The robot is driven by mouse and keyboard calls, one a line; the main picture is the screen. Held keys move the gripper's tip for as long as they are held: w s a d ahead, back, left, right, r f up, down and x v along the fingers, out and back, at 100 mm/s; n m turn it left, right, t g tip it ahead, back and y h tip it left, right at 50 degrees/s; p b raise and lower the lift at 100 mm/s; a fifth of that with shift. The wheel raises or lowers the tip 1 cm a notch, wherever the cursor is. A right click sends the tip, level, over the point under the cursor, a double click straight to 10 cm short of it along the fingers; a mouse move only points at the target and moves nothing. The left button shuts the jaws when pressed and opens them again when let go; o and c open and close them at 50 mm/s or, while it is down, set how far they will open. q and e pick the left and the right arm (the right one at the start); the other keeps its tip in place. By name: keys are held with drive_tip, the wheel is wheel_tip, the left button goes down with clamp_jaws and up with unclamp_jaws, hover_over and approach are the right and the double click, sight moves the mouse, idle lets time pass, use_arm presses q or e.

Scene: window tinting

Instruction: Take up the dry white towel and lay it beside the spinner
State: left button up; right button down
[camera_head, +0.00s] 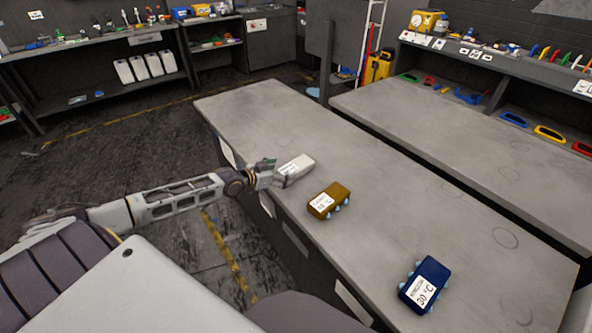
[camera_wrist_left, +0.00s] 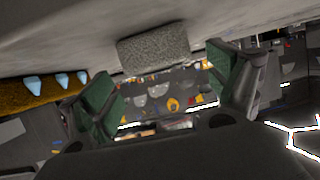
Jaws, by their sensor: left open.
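The white folded towel (camera_head: 298,164), with a label on it, lies near the left edge of the grey workbench. In the left wrist view, which is upside down, its end (camera_wrist_left: 158,50) shows grey and textured between and beyond the fingertips. My left gripper (camera_head: 273,173) is at the towel's near end, low over the bench edge. In the left wrist view its green-padded fingers (camera_wrist_left: 168,88) are spread apart with nothing clasped between them. I cannot pick out the spinner in either view. My right gripper is not in view.
A brown labelled block (camera_head: 330,201) with light-blue knobs lies just right of the towel; it shows in the left wrist view (camera_wrist_left: 40,97). A blue labelled block (camera_head: 425,284) lies nearer. The bench's (camera_head: 255,107) far end is clear. A second bench (camera_head: 430,125) stands to the right.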

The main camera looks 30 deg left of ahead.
sight(288, 170)
use_arm(q)
drive_tip(key=shift+w+d+f, duration=0.15)
drive_tip(key=shift+w+f, duration=0.1)
drive_tip(key=shift+w, duration=0.35)
drive_tip(key=shift+b+x, duration=0.3)
drive_tip(key=shift+x, duration=0.55)
drive_tip(key=shift+w+f, duration=0.15)
drive_tip(key=shift+w, duration=0.2)
drive_tip(key=shift+d, duration=0.1)
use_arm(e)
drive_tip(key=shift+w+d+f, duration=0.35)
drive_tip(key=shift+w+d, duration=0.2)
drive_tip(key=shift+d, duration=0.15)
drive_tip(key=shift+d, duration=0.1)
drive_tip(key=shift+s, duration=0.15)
use_arm(q)
drive_tip(key=c, duration=0.4)
drive_tip(key=shift+w, duration=0.1)
drive_tip(key=c, duration=0.8)
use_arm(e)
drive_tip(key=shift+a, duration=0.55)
